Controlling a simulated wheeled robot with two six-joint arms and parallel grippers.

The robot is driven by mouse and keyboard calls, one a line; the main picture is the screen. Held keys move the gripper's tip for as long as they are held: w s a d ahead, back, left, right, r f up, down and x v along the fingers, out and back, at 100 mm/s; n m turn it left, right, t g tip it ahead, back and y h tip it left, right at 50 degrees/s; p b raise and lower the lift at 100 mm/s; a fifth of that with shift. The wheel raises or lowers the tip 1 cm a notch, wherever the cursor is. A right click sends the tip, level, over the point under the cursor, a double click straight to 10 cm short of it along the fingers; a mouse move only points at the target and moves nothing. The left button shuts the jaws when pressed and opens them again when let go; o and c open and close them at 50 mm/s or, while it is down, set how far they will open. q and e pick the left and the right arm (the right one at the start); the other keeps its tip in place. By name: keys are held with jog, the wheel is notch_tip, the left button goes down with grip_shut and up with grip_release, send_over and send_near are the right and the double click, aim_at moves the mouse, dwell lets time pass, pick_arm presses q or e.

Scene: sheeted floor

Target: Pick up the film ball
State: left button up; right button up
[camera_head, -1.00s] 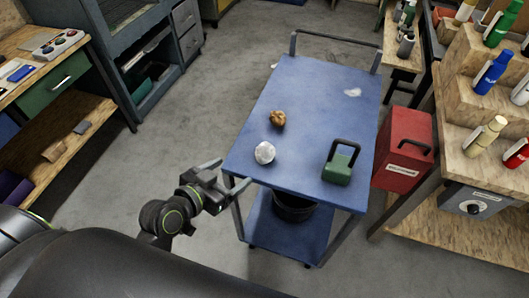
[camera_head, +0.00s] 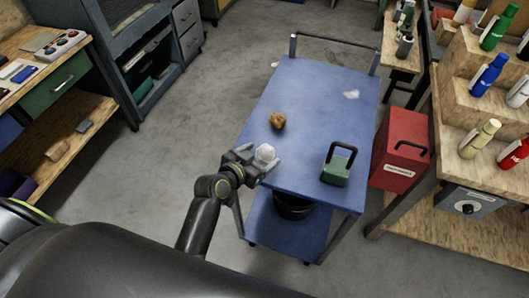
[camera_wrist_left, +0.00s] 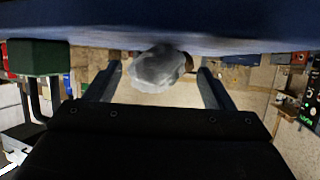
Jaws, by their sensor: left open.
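The film ball (camera_head: 265,153) is a small crumpled whitish ball near the front left edge of the blue cart top. It also shows in the left wrist view (camera_wrist_left: 158,69), between the two fingers and a little beyond the gripper's palm. My left gripper (camera_head: 262,164) is open around the ball, with a finger on each side. In the left wrist view the fingers (camera_wrist_left: 158,84) stand apart, with gaps on both sides of the ball. My right gripper is not in view.
A brown crumpled lump (camera_head: 278,121) lies behind the ball on the cart top (camera_head: 310,100). A green block with a black handle (camera_head: 336,168) stands to the right. A red case (camera_head: 400,150) is beside the cart. A black bucket (camera_head: 292,207) sits on the lower shelf.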

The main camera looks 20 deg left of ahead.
aim_at(268, 151)
pick_arm(q)
jog(key=shift+d+p+x, duration=0.2)
jog(key=shift+p+x, duration=0.15)
jog(key=shift+x, duration=1.6)
jog(key=shift+r, duration=0.2)
jog(key=shift+c, duration=0.5)
jog(key=c, duration=1)
